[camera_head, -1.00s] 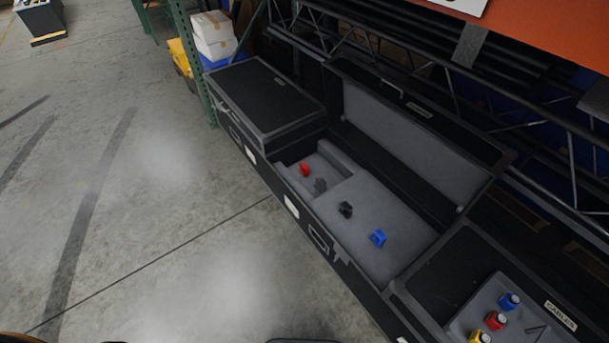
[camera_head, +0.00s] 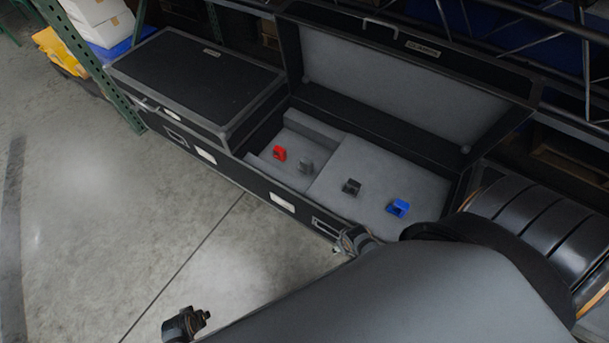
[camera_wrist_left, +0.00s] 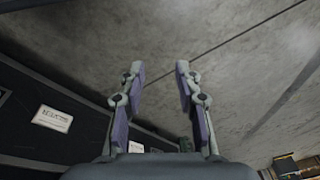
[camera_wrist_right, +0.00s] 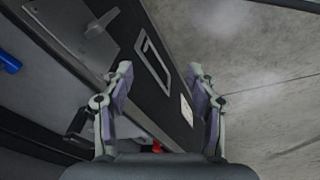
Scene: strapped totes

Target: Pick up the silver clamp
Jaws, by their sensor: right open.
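The silver clamp (camera_head: 306,164) is a small grey piece lying on the grey foam in the open black case, between the red clamp (camera_head: 279,153) and the black clamp (camera_head: 351,187). The blue clamp (camera_head: 397,208) lies further right. I cannot make out the silver clamp in either wrist view. My right gripper (camera_wrist_right: 160,78) is open and empty over the case's front edge, away from the silver clamp; in the head view my arm partly hides it. My left gripper (camera_wrist_left: 160,72) is open and empty over the floor in front of the cases.
The open case's lid (camera_head: 400,85) stands up behind the foam. A closed black case (camera_head: 195,78) adjoins it on the left. The concrete floor (camera_head: 90,220) in front is clear.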

